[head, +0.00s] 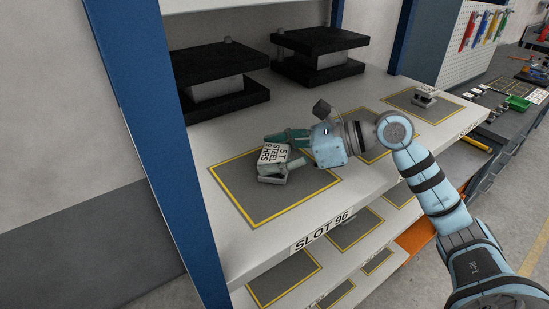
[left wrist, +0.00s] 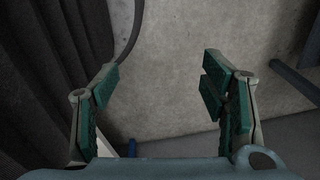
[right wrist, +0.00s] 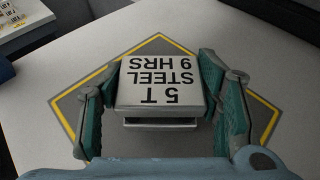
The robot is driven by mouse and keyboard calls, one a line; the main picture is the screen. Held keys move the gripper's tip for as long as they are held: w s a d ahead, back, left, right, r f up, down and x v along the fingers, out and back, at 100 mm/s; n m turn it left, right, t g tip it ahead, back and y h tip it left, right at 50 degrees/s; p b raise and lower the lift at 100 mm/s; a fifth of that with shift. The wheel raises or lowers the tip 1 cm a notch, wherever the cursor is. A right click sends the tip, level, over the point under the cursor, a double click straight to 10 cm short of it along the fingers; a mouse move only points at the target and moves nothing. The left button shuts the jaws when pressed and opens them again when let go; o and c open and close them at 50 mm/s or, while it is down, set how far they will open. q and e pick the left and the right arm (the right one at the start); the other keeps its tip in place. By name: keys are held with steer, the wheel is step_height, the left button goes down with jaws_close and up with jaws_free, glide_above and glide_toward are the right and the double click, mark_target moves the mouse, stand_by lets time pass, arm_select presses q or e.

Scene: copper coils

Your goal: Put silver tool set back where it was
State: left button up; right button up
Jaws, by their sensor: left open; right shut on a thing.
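The silver tool set (head: 273,161), a small block with a white top printed "5 T STEEL 9 HRS", is over the yellow-edged grey mat (head: 248,211) above the "SLOT 96" label (head: 322,231). My right gripper (head: 286,151) is shut on it from the right. In the right wrist view the tool set (right wrist: 162,88) sits between the two green-padded fingers, over the mat (right wrist: 72,105). I cannot tell whether its base rests on the mat. My left gripper (left wrist: 160,92) is open and empty in the left wrist view, away from the shelf mat.
Two black-plated die sets (head: 220,80) (head: 318,56) stand at the back of the shelf. Another small silver block (head: 425,97) sits on a farther mat to the right. A blue rack post (head: 165,150) stands close on the left. Lower shelves hold more outlined mats (head: 284,278).

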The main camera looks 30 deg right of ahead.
steer(key=shift+w+f, duration=0.3)
steer(key=shift+f, duration=0.15)
steer(key=shift+w+f, duration=0.1)
steer(key=shift+w, duration=0.2)
steer(key=o, duration=1.5)
steer(key=shift+o, duration=0.5)
steer(key=shift+s, duration=0.3)
steer(key=shift+d, duration=0.4)
steer(key=b+v, duration=0.5)
steer(key=f+b+v, duration=0.1)
steer(key=b+v, duration=0.1)
steer(key=shift+s+d+r, duration=0.15)
steer(key=shift+s+d, duration=0.05)
steer(key=shift+s, duration=0.1)
steer(key=s+d+r+b, duration=0.1)
steer(key=d+r+b, duration=0.1)
steer(key=b, duration=0.1)
steer(key=shift+s+r+b, duration=0.1)
steer(key=shift+s+b, duration=0.25)
steer(key=shift+s+d+r, duration=0.1)
steer(key=shift+d+r, duration=0.05)
steer(key=shift+r, duration=0.05)
arm_select(q)
step_height(320, 180, down, 11)
steer(key=w, duration=0.1)
steer(key=shift+w+r, duration=0.15)
steer(key=shift+w, duration=0.05)
arm_select(e)
steer(key=shift+r, duration=0.15)
